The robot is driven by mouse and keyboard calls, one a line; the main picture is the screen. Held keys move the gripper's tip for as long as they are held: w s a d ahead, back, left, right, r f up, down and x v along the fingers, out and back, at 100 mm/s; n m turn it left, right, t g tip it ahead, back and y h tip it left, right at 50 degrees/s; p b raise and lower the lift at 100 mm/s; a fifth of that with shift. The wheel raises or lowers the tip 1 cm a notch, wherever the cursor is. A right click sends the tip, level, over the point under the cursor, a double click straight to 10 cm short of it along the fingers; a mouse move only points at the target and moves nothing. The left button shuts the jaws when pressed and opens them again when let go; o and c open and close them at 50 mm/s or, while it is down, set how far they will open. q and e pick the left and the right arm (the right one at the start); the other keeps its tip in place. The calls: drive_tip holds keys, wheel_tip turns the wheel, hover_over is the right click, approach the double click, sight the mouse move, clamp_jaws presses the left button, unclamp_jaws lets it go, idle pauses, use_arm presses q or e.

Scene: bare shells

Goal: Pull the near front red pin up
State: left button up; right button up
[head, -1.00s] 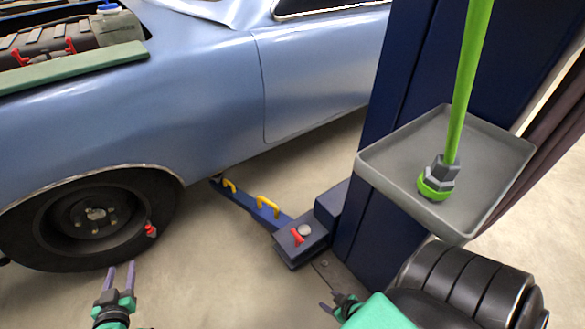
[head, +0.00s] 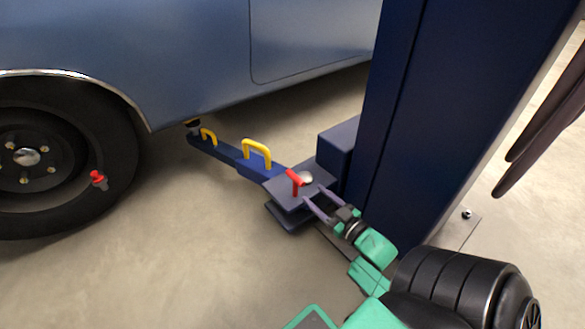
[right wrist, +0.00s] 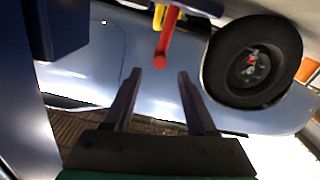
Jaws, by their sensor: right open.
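The near front red pin (head: 294,182) has a T-shaped handle and stands on the dark block (head: 283,197) at the near end of the blue lift arm, beside a round grey knob (head: 305,177). My right gripper (head: 315,197) is open and empty, its two fingers pointing at the pin from the right and near side. In the right wrist view the red pin (right wrist: 166,42) shows just beyond the open fingertips (right wrist: 158,74), roughly between them. I see no contact. My left gripper is not in view.
The blue lift arm (head: 225,152) carries yellow handles (head: 257,152) and runs under the blue car (head: 190,50). A dark blue post (head: 440,110) stands close right of my gripper. A wheel (head: 60,205) with a red-topped part (head: 98,178) is at left. Floor between is clear.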

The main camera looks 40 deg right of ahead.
sight(297, 180)
drive_tip(key=w+b, duration=0.2)
drive_tip(key=w, duration=0.2)
drive_tip(key=w+b, duration=0.2)
drive_tip(key=w, duration=0.3)
drive_tip(key=shift+w+d+f, duration=0.1)
drive_tip(key=shift+w+f, duration=0.1)
drive_tip(key=shift+w+r, duration=0.15)
drive_tip(key=shift+w, duration=0.05)
clamp_jaws()
idle(0.6)
